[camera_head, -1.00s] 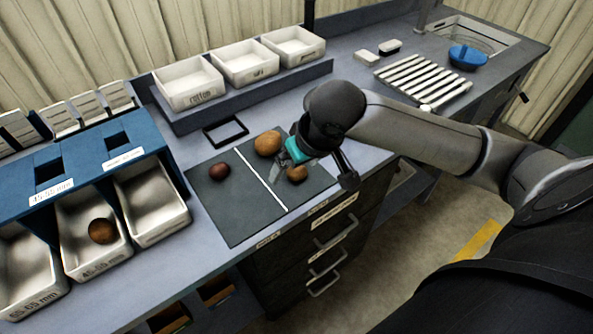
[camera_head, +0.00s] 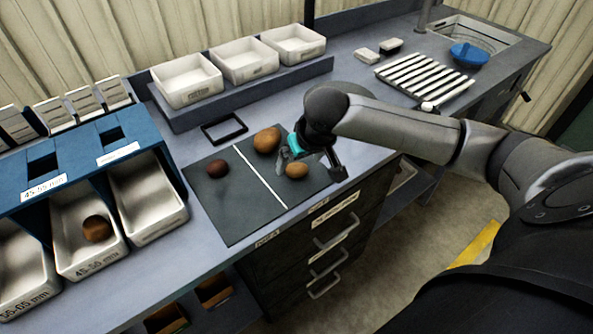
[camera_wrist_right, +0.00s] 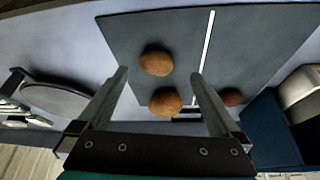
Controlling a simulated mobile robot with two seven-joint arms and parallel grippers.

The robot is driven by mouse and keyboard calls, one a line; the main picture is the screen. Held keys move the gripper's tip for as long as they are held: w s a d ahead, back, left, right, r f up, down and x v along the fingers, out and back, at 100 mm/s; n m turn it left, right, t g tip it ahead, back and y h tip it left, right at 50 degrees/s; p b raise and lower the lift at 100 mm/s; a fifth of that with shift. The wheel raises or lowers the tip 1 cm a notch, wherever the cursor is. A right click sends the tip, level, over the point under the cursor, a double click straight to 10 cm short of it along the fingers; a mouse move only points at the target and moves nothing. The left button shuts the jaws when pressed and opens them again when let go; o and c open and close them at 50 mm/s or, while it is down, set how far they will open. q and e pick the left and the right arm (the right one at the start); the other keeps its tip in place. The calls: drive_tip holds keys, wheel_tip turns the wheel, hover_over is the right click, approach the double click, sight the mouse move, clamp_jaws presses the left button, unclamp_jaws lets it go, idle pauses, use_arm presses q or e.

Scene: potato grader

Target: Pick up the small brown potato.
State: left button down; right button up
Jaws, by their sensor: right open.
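The small brown potato (camera_head: 297,170) lies on the right part of the dark mat (camera_head: 238,217), near its front edge. It appears to be the upper of two brown potatoes in the right wrist view (camera_wrist_right: 156,63). A larger brown potato (camera_head: 267,140) lies behind it, and also shows in the wrist view (camera_wrist_right: 165,102). My right gripper (camera_head: 286,157) is open and empty, just behind and above the small potato. Its fingers (camera_wrist_right: 158,80) are spread wide in the wrist view, with both brown potatoes showing between them. My left gripper is not in view.
A dark reddish potato (camera_head: 218,168) lies left of the white line. A blue grader (camera_head: 80,162) with metal bins stands at the left, one bin holding a potato (camera_head: 97,228). White trays (camera_head: 188,82) stand behind. A black frame (camera_head: 225,130) lies behind the mat.

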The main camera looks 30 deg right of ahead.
sight(298, 167)
drive_tip(key=shift+d+b+x, duration=0.1)
drive_tip(key=shift+b+x, duration=0.2)
drive_tip(key=shift+x, duration=0.9)
drive_tip(key=shift+d+b+x, duration=0.15)
drive_tip(key=shift+b+x, duration=0.1)
drive_tip(key=shift+x, duration=0.95)
drive_tip(key=shift+c, duration=0.2)
drive_tip(key=c, duration=1.4)
